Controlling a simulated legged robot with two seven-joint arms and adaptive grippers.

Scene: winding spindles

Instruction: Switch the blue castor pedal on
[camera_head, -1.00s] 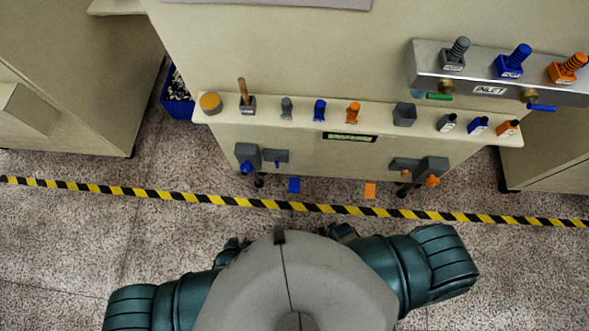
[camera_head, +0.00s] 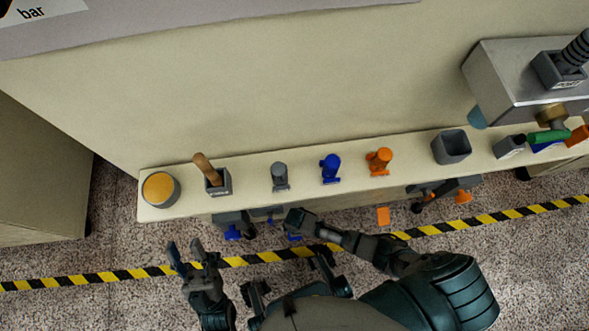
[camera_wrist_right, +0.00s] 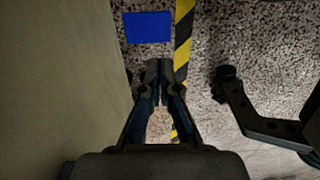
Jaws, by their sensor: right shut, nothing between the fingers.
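The blue castor pedal (camera_head: 232,233) shows as a small blue part on a dark bracket under the shelf's left end, partly hidden by the shelf. A blue patch (camera_head: 292,238) lies on the floor to its right; it also shows in the right wrist view (camera_wrist_right: 148,27). My left gripper (camera_head: 185,252) is open and empty, left of and below the blue pedal. My right gripper (camera_head: 302,220) reaches in from the right, close to the shelf's front edge and the blue patch. In the right wrist view its fingers (camera_wrist_right: 158,68) are together and empty, with the pedal not identifiable.
The shelf (camera_head: 235,205) holds a yellow-topped cup, a wooden-handled piece, and grey, blue and orange spindle parts. An orange castor part (camera_head: 463,197) is under its right side. Striped tape (camera_head: 440,228) crosses the floor. A dark link (camera_wrist_right: 250,115) stands right in the wrist view.

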